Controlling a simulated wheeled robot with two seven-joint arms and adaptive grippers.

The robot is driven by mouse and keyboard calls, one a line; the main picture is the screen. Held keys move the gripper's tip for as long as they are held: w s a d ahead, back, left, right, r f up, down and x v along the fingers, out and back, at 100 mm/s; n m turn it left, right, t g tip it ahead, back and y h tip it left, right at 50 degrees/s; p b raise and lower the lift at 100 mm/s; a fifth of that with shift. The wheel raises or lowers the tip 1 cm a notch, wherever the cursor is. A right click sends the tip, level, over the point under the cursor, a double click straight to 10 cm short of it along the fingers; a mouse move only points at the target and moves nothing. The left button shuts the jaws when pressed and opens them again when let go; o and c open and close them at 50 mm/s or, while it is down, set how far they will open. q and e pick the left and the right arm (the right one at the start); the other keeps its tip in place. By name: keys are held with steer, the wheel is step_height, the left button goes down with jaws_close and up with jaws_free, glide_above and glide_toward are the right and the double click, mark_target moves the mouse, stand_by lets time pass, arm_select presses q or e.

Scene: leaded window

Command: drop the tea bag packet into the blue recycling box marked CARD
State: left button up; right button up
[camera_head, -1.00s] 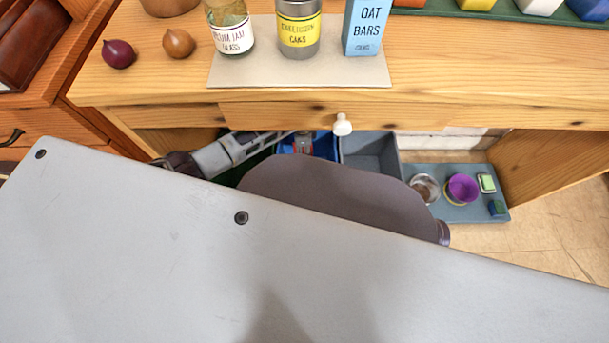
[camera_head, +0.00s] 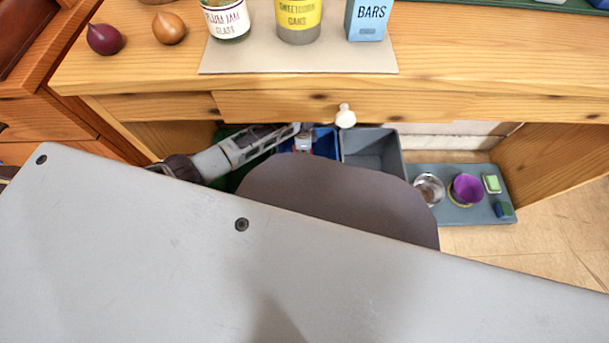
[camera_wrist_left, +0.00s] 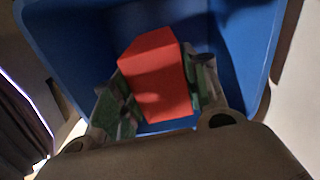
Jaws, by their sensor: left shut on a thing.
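The tea bag packet (camera_wrist_left: 158,76) is a red block in the left wrist view. My left gripper (camera_wrist_left: 162,92) is shut on it, one finger along each side. The blue box (camera_wrist_left: 62,42) surrounds the packet in that view, which looks down into it. In the head view my left arm reaches under the table from the left, and the gripper (camera_head: 303,140) is at the blue box (camera_head: 325,143), of which only part shows. The CARD mark is hidden. Whether the packet is below the rim I cannot tell. My right gripper is not in view.
A grey box (camera_head: 372,150) stands right of the blue one. A grey tray (camera_head: 470,212) farther right holds a metal bowl (camera_head: 429,188) and a purple bowl (camera_head: 466,188). The tabletop (camera_head: 140,72) with its white drawer knob (camera_head: 345,117) overhangs the boxes.

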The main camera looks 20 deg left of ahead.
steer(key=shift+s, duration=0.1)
arm_select(q)
steer(key=o, duration=1)
steer(key=shift+c, duration=0.2)
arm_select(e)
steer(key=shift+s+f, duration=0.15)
arm_select(q)
step_height(320, 180, up, 12)
stand_by(0.4)
steer(key=shift+s+f, duration=0.1)
steer(key=shift+s, duration=0.05)
stand_by(0.7)
